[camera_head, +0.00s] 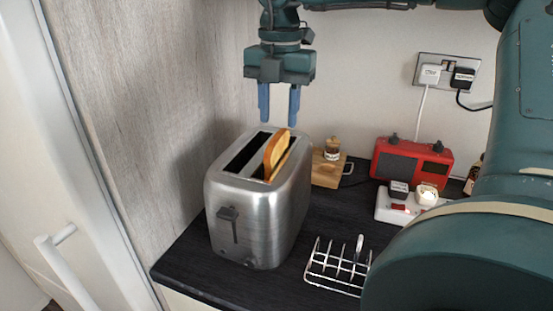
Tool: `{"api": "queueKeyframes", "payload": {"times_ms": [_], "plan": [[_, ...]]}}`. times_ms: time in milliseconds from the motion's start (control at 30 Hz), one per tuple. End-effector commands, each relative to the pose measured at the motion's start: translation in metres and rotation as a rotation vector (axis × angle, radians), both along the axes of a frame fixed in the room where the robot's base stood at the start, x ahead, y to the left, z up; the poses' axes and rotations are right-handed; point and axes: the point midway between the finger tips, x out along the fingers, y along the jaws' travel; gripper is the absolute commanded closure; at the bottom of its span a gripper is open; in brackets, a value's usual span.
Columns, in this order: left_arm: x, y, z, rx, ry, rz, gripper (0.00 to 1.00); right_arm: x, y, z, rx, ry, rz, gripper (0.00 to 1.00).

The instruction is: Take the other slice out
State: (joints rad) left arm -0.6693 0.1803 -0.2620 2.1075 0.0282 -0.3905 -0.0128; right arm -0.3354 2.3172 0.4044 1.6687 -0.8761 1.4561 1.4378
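The toaster (258,200) is brushed metal and stands upright at the left of the dark worktop. One golden slice of bread (276,152) sticks up out of its right-hand slot. The left-hand slot looks dark, with no bread showing. My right gripper (279,118) points down just above the slice, its two blue fingers apart and nothing between them. The fingertips end a little above the top of the slice and do not seem to touch it. My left gripper is not in view.
A wire toast rack (338,267) stands right of the toaster and looks empty. Behind are a wooden block (326,172) with a small jar, a red radio (411,164) and a white socket strip (397,207). A panelled wall (150,90) rises close left. My large arm link covers the right.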

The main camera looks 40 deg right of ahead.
Motion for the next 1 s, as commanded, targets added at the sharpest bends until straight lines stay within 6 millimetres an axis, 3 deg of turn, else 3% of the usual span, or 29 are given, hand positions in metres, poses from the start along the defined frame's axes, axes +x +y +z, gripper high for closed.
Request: {"api": "queueKeyframes", "payload": {"times_ms": [167, 433, 733, 1000], "plan": [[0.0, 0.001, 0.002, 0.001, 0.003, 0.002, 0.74, -0.001, 0.001, -0.012, 0.003, 0.001, 0.0, 0.63], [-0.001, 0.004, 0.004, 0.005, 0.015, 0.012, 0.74, -0.002, 0.002, -0.051, 0.001, 0.002, -0.001, 0.63], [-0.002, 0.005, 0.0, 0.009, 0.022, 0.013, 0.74, -0.002, 0.002, -0.057, 0.001, -0.002, -0.002, 0.63], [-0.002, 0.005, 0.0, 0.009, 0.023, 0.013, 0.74, -0.001, 0.002, -0.057, 0.0, -0.002, -0.002, 0.84]]}}
